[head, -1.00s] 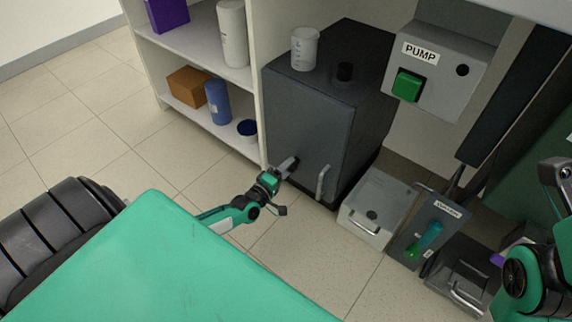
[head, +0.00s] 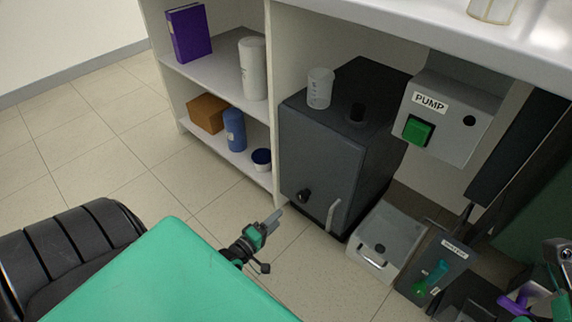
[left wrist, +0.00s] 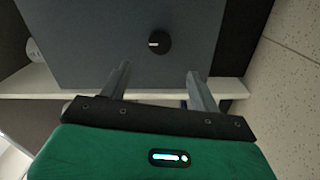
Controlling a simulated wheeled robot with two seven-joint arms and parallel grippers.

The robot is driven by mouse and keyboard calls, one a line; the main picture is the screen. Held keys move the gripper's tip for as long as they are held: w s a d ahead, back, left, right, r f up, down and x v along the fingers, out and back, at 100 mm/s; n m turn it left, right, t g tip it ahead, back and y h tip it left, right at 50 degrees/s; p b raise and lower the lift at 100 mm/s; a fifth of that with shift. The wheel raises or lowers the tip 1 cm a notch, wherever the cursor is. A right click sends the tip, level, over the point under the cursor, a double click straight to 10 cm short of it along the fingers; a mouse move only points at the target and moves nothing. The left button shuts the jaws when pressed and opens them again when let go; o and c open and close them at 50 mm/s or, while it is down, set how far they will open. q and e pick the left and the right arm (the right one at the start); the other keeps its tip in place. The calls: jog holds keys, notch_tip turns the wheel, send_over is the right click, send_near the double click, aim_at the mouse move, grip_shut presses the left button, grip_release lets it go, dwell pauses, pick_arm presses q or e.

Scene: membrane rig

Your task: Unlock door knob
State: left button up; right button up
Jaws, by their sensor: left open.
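The door knob (head: 304,195) is a small round black knob on the front of a dark grey cabinet (head: 318,150). A vertical silver handle (head: 334,214) is to its right. In the left wrist view the knob (left wrist: 158,42) carries a short light mark lying about level, and it shows ahead of the fingers, between their lines. My left gripper (head: 274,218) is open and empty, apart from the knob, to its lower left in the head view. The open fingers also show in the left wrist view (left wrist: 158,82).
A beaker (head: 319,88) stands on the cabinet. A white shelf (head: 205,68) is to its left, with a blue bottle (head: 234,130) and a brown box (head: 207,113). A pump box (head: 452,115) hangs at right. A grey lidded box (head: 388,240) sits on the floor beside the cabinet.

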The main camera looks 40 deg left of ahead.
pick_arm(q)
jog(key=shift+s+a, duration=0.1)
jog(key=shift+s, duration=1.15)
